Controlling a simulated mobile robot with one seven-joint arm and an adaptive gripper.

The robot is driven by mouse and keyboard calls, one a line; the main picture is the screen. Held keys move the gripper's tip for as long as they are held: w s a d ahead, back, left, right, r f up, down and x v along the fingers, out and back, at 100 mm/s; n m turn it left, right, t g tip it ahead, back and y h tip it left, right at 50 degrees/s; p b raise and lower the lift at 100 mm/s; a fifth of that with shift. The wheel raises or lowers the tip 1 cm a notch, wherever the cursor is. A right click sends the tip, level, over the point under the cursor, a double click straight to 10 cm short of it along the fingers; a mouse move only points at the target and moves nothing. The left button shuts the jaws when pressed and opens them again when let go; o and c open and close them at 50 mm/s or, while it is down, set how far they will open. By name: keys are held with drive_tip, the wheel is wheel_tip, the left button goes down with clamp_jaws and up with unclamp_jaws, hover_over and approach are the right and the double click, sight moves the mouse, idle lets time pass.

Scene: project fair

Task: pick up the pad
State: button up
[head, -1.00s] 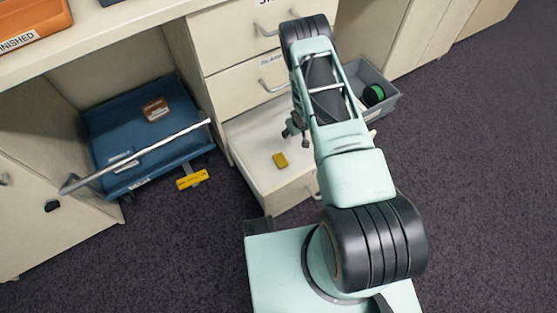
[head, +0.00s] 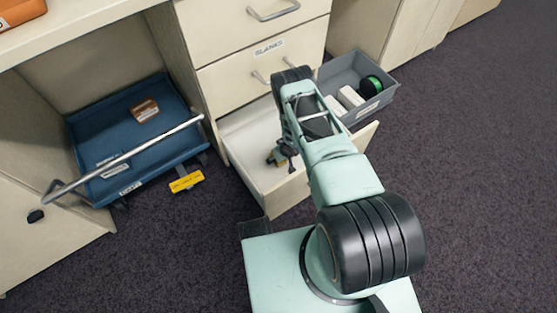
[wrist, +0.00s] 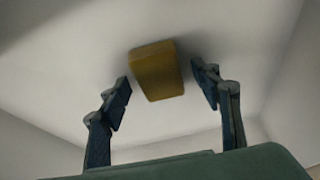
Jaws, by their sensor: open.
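The pad is a small yellow-brown block (wrist: 156,72) lying in the open bottom drawer (head: 262,178). In the wrist view it sits ahead of my gripper (wrist: 161,88), roughly between the two fingertips, with a gap on each side. The fingers are spread and hold nothing. In the head view my gripper (head: 280,158) is low inside the drawer, and the pad is mostly hidden there by the gripper.
The drawer's walls (head: 290,192) stand close around my gripper. A grey bin (head: 345,68) with white boxes and a green-and-black roll stands behind on the right. A blue cart (head: 100,185) with a brown block stands left, a yellow-labelled piece (head: 187,181) beside it. Right floor is clear.

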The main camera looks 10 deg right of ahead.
drive_tip(key=c, duration=1)
drive_tip(key=shift+c, duration=0.2)
wheel_tip(320, 180, up, 10)
drive_tip(key=p, duration=0.4)
